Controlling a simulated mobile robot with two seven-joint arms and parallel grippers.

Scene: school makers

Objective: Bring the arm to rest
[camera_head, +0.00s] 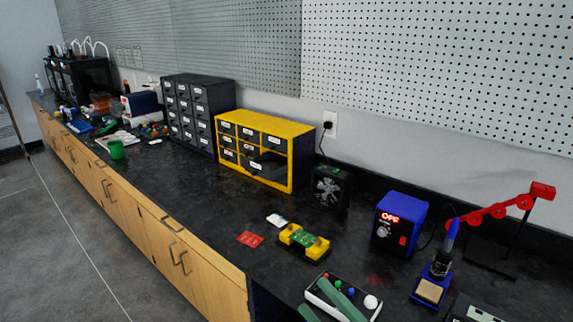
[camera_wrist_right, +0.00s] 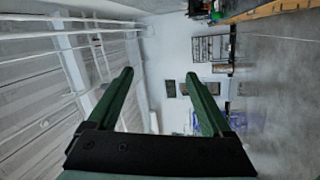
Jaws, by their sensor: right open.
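My right gripper (camera_head: 312,295) shows at the bottom edge of the head view, its two green fingers spread near the front edge of the black worktop. In the right wrist view my right gripper (camera_wrist_right: 161,75) is open, with nothing between its fingers. That view looks out sideways across the room, not down at the worktop. In the head view one finger overlaps a white tray with colored knobs (camera_head: 371,301); I cannot tell the gap between them. My left gripper is in neither view.
On the black worktop stand a yellow drawer cabinet (camera_head: 304,155), a small black fan (camera_head: 328,190), a blue soldering station (camera_head: 401,222), an iron stand (camera_head: 431,289) and a red jointed arm (camera_head: 500,211). A yellow holder with a green board (camera_head: 303,240) lies behind the gripper.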

